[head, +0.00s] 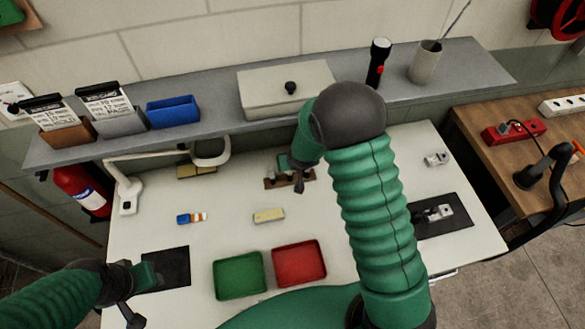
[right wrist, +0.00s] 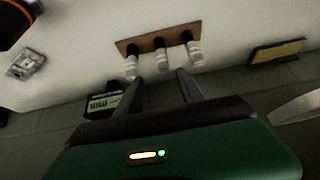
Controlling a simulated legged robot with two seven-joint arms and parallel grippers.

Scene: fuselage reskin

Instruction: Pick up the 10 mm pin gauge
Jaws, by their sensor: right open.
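A brown wooden strip (head: 271,184) lies toward the back of the white table, partly hidden by my right gripper in the head view. In the right wrist view the strip (right wrist: 125,46) holds three pin gauges with pale ends: a left one (right wrist: 131,66), a middle one (right wrist: 160,59) and a right one (right wrist: 192,52). I cannot read their sizes, so I cannot tell which is 10 mm. My right gripper (right wrist: 161,76) is open, its fingertips close to the middle pin, one on each side in the picture. My left gripper (head: 135,308) is at the front left; its jaw state is unclear.
A green tray (head: 239,295) and a red tray (head: 299,284) stand at the front. A pale yellow block (head: 268,216) lies mid-table. Dark mats lie left (head: 168,268) and right (head: 450,226). A magnifier lamp (head: 130,196) stands at the back left, below a grey shelf (head: 220,122).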

